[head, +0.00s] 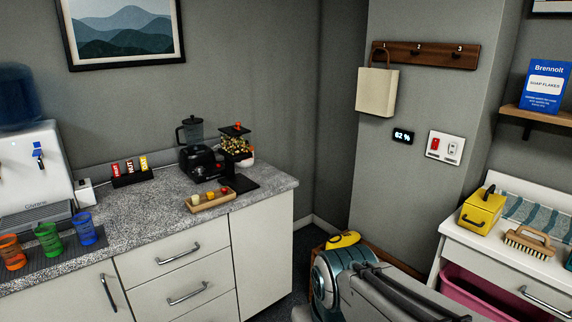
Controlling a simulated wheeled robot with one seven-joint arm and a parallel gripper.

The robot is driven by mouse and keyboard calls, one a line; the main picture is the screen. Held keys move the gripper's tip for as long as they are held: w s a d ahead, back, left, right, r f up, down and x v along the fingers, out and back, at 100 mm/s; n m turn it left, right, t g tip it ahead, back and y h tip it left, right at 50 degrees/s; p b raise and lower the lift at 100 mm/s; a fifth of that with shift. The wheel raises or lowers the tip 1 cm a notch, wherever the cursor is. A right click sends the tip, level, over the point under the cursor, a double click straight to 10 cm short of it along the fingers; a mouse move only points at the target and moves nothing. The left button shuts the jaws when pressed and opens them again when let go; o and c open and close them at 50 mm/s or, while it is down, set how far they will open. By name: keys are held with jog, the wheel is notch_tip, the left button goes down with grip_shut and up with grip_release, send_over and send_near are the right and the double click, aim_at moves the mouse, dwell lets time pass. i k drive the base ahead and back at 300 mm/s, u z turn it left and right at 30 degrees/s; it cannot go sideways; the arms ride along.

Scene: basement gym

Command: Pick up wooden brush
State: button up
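The wooden brush (529,244) lies on the white counter (484,235) at the right of the head view. It has an arched light-brown handle and its bristles face down. It is near the front edge of the counter, just right of a yellow box with a black handle (483,212). Part of my arm, teal and grey, shows at the bottom middle, left of that counter and apart from the brush. My gripper cannot be made out in this view.
A pink tub (490,293) sits under the white counter, beside a drawer handle. A wooden shelf (538,113) with a blue soap-flakes box (545,86) hangs above. A yellow object (343,239) lies low behind my arm. The speckled worktop (150,215) is at the left.

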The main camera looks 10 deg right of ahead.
aim_at(539, 248)
jog(key=z, duration=0.85)
jog(key=i, duration=1.2)
jog(key=z, duration=1.15)
jog(key=i, duration=0.65)
jog(key=z, duration=0.2)
